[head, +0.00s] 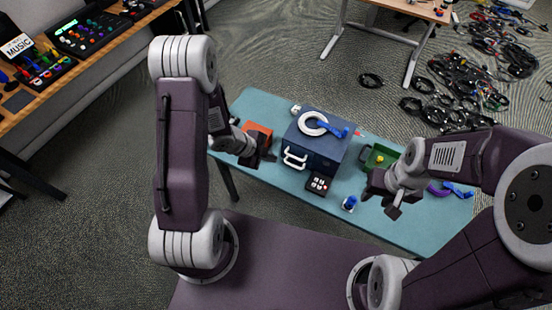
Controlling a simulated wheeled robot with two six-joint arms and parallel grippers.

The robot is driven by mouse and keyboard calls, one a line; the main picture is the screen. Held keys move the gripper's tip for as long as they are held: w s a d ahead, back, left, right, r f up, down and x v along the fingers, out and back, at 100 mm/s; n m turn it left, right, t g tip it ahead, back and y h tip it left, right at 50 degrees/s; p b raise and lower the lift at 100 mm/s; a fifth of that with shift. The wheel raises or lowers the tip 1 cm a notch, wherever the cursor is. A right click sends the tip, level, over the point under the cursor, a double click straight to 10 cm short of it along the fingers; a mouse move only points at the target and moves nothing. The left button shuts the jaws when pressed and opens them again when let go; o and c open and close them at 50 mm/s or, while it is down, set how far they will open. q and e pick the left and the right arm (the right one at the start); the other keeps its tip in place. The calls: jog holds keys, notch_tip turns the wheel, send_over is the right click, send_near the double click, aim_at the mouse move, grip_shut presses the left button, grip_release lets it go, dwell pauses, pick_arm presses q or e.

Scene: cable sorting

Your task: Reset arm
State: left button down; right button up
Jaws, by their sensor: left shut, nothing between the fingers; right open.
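My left gripper (264,155) is shut and empty. In the head view it hangs in front of an orange box (258,131), left of a dark blue box (318,150). My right gripper (382,199) is open and empty, in front of the right part of the teal table (290,185), near a green container (380,156). Both arms are bent, and no object is in either gripper.
A white cable coil (312,123) and a blue item lie on the blue box. A small black keypad device (318,184) and a small blue object (349,203) are on the teal table. Cable heaps (452,92) lie on the floor at the back right.

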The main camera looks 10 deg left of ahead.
pick_arm(q)
jog(key=w+a+r+n+t+y+b, duration=0.1)
jog(key=w+r+n+t+y+b, duration=0.25)
jog(key=r, duration=0.85)
jog(key=s+a+f+n+g+y+p, duration=0.1)
jog(key=s+n+g, duration=0.5)
jog(key=s+n, duration=0.8)
jog(key=shift+s+a+f+n, duration=0.4)
jog(key=shift+a+f+n, duration=0.4)
jog(key=shift+n, duration=0.45)
pick_arm(e)
jog(key=shift+w+d+f, duration=0.1)
jog(key=shift+w+f, duration=0.05)
jog(key=shift+f, duration=0.4)
jog(key=shift+w+f, duration=0.15)
jog(key=shift+f, duration=0.4)
pick_arm(q)
jog(key=shift+s+a+r+g+y, duration=0.1)
jog(key=shift+a+r+g+y, duration=0.05)
jog(key=shift+g+y, duration=0.1)
pick_arm(e)
jog(key=shift+s, duration=0.1)
